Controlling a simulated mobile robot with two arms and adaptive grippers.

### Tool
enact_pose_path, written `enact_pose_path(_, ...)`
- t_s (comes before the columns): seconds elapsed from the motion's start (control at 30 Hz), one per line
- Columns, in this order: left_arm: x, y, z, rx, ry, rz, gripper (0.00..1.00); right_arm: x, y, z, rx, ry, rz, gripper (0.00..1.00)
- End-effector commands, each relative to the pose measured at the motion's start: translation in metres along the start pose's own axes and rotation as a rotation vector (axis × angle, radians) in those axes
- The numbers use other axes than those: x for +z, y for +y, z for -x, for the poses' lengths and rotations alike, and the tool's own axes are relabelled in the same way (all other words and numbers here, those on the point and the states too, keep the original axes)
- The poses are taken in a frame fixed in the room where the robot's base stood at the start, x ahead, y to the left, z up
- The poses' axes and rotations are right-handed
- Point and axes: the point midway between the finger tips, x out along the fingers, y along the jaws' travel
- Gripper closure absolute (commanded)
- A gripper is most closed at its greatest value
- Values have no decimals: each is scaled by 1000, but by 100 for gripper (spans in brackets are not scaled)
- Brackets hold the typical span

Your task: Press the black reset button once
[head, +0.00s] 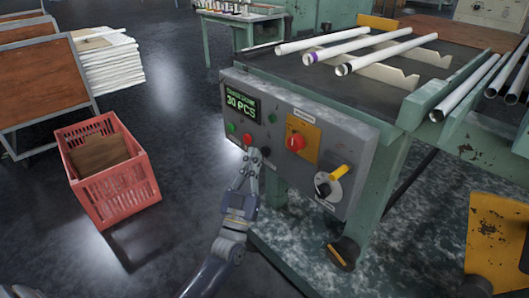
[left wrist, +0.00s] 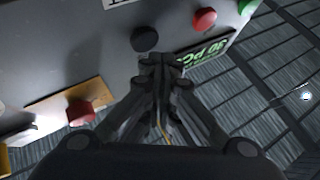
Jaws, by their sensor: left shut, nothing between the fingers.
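The grey control panel (head: 310,135) is on the front of the green machine. The black button (head: 265,152) is at the end of a slanted row, right of a red button (head: 247,139) and a green button (head: 230,127). My left gripper (head: 254,152) is shut and empty, its tips just left of the black button. In the left wrist view, the black button (left wrist: 144,38) shows just beyond the closed fingertips (left wrist: 160,60), slightly to their left. I cannot tell whether they touch. My right gripper is not in view.
A green display (head: 241,103) reads 30 PCS. A red knob (head: 296,143) on a yellow plate and a yellow-handled rotary switch (head: 330,182) are further right. A red crate (head: 108,170) stands on the floor at left.

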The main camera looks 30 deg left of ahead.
Motion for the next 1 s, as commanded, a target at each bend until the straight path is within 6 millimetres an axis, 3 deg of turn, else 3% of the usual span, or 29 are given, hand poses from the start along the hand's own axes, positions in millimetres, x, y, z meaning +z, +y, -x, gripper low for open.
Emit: enact_pose_path(1.0, 4, 5, -7, 0, 0, 0, 100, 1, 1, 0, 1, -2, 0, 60)
